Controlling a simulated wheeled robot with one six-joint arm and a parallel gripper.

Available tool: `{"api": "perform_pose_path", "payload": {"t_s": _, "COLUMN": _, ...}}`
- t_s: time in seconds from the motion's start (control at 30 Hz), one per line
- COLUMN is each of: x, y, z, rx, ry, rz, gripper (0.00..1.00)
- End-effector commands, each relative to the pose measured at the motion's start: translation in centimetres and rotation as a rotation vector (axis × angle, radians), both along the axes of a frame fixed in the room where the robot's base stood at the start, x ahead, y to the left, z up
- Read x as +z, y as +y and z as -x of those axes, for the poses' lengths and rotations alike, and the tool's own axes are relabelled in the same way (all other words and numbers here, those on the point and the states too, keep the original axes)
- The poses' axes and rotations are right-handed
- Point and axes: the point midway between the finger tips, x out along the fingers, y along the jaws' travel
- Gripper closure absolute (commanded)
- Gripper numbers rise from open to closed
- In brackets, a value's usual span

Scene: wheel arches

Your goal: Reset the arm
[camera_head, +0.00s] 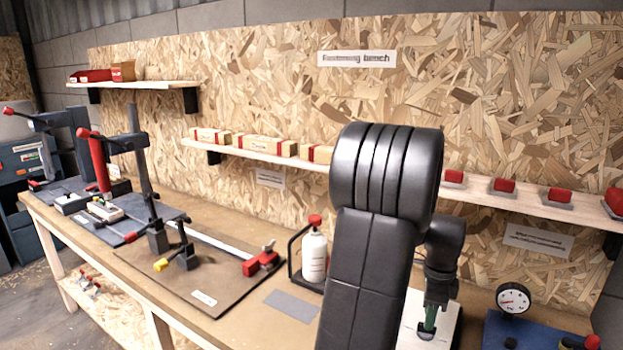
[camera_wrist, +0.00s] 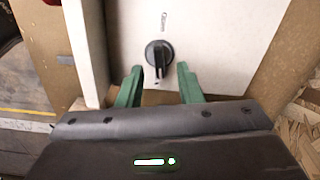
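My gripper (camera_wrist: 160,72) has two green fingers, spread wide apart with nothing held between them. In the wrist view a black rotary knob (camera_wrist: 158,54) on a white panel (camera_wrist: 215,35) lies just beyond the fingertips, its lower end between them in the picture. A clear gap shows on both sides of the knob; I cannot tell the depth between them. In the head view my black arm bends down at right of centre, and a green part of my gripper (camera_head: 431,318) shows over the white panel (camera_head: 411,322). The knob is hidden there.
A dial gauge (camera_head: 513,298) stands right, by a blue mat (camera_head: 490,335). Clamps (camera_head: 262,260) fill the bench's left. A wall shelf (camera_head: 250,152) with boxes and red-topped items runs behind my arm.

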Motion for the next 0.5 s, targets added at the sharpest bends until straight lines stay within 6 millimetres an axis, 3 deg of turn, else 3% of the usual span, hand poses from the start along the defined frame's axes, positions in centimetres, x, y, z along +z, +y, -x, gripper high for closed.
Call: {"api": "perform_pose_path", "payload": {"t_s": 0.5, "x": 10.5, "y": 0.0, "z": -0.1, "rx": 0.0, "ry": -0.005, "rz": 0.003, "gripper": 0.67}}
